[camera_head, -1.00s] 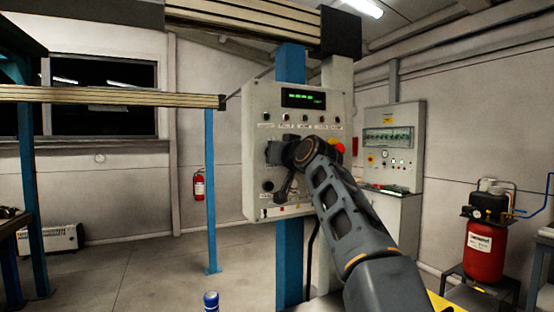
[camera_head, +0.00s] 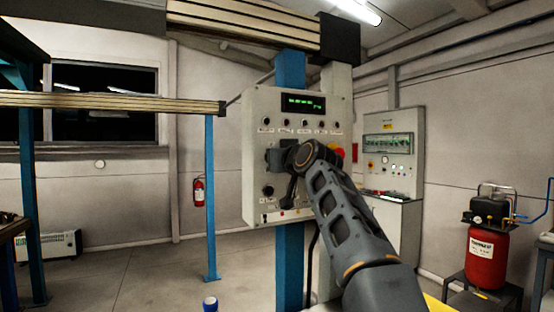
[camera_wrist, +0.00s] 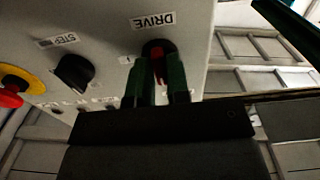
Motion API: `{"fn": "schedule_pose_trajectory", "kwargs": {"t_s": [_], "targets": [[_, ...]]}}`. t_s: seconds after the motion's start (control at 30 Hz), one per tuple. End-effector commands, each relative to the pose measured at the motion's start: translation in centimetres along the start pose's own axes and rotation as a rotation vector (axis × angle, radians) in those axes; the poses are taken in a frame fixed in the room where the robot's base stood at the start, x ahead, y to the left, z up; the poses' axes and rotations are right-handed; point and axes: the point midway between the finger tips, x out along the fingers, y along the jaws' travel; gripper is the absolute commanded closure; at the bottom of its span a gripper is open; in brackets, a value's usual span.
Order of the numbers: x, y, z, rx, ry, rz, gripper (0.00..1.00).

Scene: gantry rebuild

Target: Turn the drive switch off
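The control panel (camera_head: 262,117) is a pale box on a blue post. In the wrist view the panel is seen inverted, with the DRIVE label (camera_wrist: 154,20) beside a round switch with a red handle (camera_wrist: 157,52). My gripper (camera_wrist: 158,80) has its two dark green fingers one on each side of the red handle. The gap between them is narrow, about the handle's width, and they look closed on it. The switch's exact angle is hard to read. In the head view my gripper (camera_head: 272,158) is at the panel's face, and my arm hides part of the panel.
A black STEP knob (camera_wrist: 74,70) and a red stop button on yellow (camera_wrist: 12,88) sit beside the drive switch. A grey cabinet (camera_head: 392,150) stands behind on the right. A red compressor (camera_head: 486,255) is at far right. The floor at left is open.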

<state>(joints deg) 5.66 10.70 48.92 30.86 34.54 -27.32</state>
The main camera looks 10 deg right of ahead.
Motion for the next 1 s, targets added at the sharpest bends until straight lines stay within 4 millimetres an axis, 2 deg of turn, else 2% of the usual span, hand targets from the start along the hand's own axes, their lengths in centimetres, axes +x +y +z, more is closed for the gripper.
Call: {"fn": "schedule_pose_trajectory", "kwargs": {"t_s": [0.03, 0.2, 0.47, 0.57, 0.67, 1.0], "targets": [[0.0, 0.0, 0.0, 0.001, 0.000, 0.000, 0.79], [0.0, 0.0, 0.0, 0.002, 0.002, 0.000, 0.62], [-0.1, 0.0, -0.1, 0.003, 0.003, 0.000, 0.62], [-0.8, 0.0, 0.0, 0.003, 0.004, 0.001, 0.62], [-2.2, 0.0, 0.1, 0.002, 0.007, 0.001, 0.62], [-9.2, 0.0, 0.2, 0.002, 0.006, 0.003, 0.62]]}}
